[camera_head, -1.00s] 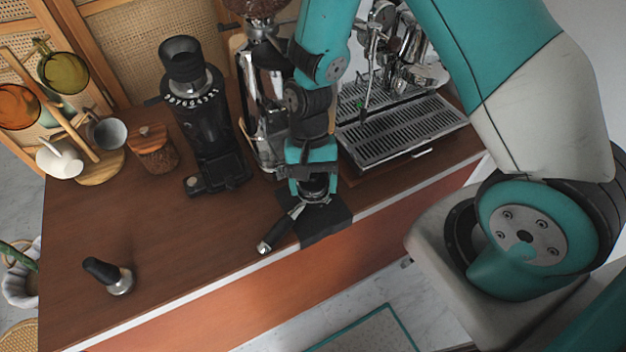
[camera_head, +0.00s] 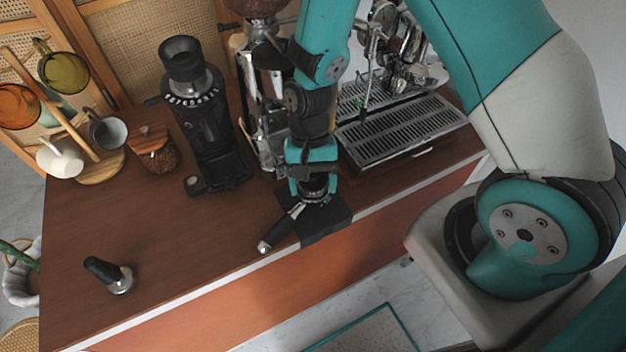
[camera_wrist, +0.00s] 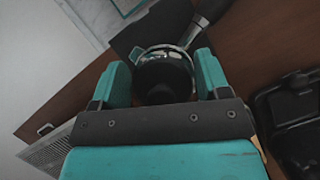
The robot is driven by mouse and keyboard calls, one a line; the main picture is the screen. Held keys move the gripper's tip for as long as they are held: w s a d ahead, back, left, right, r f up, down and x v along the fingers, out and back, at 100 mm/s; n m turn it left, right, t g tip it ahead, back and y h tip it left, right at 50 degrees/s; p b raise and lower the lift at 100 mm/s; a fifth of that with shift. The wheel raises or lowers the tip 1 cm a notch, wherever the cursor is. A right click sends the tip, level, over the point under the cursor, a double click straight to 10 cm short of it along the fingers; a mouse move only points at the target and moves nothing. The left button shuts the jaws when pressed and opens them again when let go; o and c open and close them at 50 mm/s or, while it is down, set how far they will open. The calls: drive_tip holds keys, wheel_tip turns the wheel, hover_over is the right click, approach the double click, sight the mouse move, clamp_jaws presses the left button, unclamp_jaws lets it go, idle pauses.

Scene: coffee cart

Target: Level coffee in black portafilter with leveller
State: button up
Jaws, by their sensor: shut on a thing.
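The black portafilter (camera_head: 283,228) rests on a black mat (camera_head: 327,222) at the counter's front edge, its handle pointing to the lower left. My gripper (camera_head: 315,180) is directly above its basket, pointing down. In the wrist view my gripper (camera_wrist: 165,75) is shut on a round, dark, shiny-topped leveller (camera_wrist: 163,70) between its teal fingers. The leveller sits at the basket, inside or on its rim; I cannot tell how deep. The portafilter's handle (camera_wrist: 203,25) runs to the upper right there. The coffee is hidden.
A tamper (camera_head: 110,277) stands at the front left. A black grinder (camera_head: 205,120) and a wooden-lidded jar (camera_head: 153,150) stand behind, with a mug tree at far left. The espresso machine's drip tray (camera_head: 400,132) is at right. The counter between tamper and portafilter is clear.

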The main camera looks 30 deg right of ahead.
drive_tip(key=shift+s+f, duration=0.15)
drive_tip(key=shift+f, duration=0.5)
idle(1.0)
